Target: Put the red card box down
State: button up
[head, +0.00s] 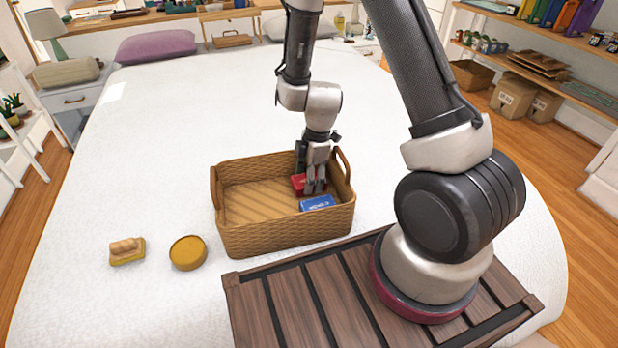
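The red card box (299,182) is inside the wicker basket (285,239), in its right part. My gripper (314,188) points down into the basket at the red card box and covers part of it. The fingers are small in this view, and I cannot tell whether they are closed on the box or whether the box rests on the basket floor. A blue card box (318,203) lies in the basket just in front of the red one.
The basket stands on a white bed (150,180). A wooden brush (127,251) and a round yellow tin (187,252) lie left of it. A dark slatted wooden platform (300,305) is in front. The bed's left side is clear.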

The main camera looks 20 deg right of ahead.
jog(key=shift+f, duration=0.1)
jog(key=o, duration=0.8)
jog(key=shift+o, duration=0.2)
jog(key=s+d+r+m+t, duration=0.1)
jog(key=d+r+m, duration=0.1)
jog(key=r, duration=0.9)
jog(key=s+d+r+m, duration=0.2)
jog(key=d+r, duration=0.1)
jog(key=r, duration=0.7)
jog(key=s+d+r+m+t+h, duration=0.1)
jog(key=s+d+r+m, duration=0.3)
jog(key=s+r+m, duration=0.3)
jog(key=s+d+r+m+t, duration=0.2)
jog(key=s+d+r+m, duration=0.2)
jog(key=s+r+m, duration=0.3)
jog(key=shift+s+d+h, duration=0.2)
jog(key=shift+s+h, duration=0.2)
jog(key=shift+s, duration=0.6)
